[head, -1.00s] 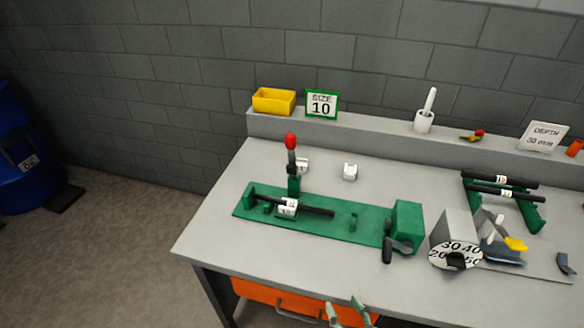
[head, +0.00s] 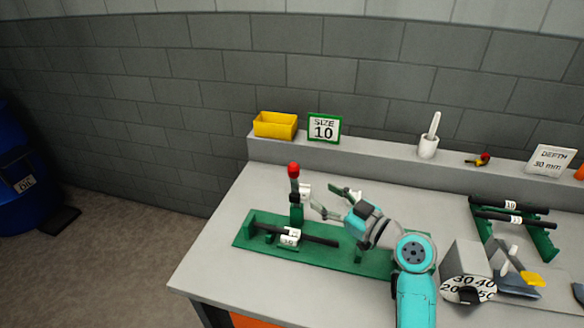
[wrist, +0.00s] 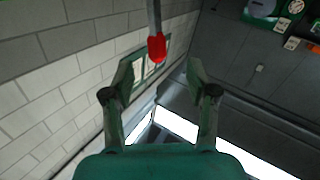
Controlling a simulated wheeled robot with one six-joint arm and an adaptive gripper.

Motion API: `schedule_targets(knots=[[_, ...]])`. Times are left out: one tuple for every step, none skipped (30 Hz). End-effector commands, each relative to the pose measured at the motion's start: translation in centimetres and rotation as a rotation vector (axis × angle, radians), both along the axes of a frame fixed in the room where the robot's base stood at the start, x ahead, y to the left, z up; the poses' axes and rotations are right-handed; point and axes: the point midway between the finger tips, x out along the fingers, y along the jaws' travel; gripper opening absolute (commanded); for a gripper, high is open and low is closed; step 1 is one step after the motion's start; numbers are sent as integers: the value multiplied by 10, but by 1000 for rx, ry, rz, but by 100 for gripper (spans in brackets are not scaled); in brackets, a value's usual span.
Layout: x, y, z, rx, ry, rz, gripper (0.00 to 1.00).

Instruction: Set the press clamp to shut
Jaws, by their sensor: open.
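The press clamp (head: 297,213) stands on a green base plate at the left of the bench. Its lever stands upright and ends in a red knob (head: 293,170). The red knob also shows in the wrist view (wrist: 157,47), ahead of and between my fingertips. My gripper (head: 328,200) is open and empty, to the right of the lever and a little below the knob in the head view. I see no contact with the knob. A black rod with a white label (head: 290,238) lies along the green plate (head: 245,241).
A dial block (head: 467,272) and a green rack with black rods (head: 510,218) stand at the right. The bench's left front is clear.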

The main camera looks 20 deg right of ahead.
Motion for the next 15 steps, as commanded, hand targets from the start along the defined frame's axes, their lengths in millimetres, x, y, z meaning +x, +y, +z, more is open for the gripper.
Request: schedule_targets(knots=[[3,-1,8,-11,-13,13,58],[4,-2,11,-15,-17,19,58],[5,-2,14,-19,-23,26,58],[6,-1,15,-22,-26,30,58],[7,-1,17,-23,-27,32,58],[8,0,17,-24,-29,35,58],[10,1,18,-25,-29,35,58],[12,2,18,-25,-30,36,58],[16,5,18,-25,-29,36,58],[19,7,18,-25,-29,37,58],[22,10,17,-25,-28,38,58],[27,13,17,-25,-28,37,58],[32,16,18,-24,-29,38,58],[37,19,18,-25,-28,37,58],[43,23,18,-25,-28,37,58]])
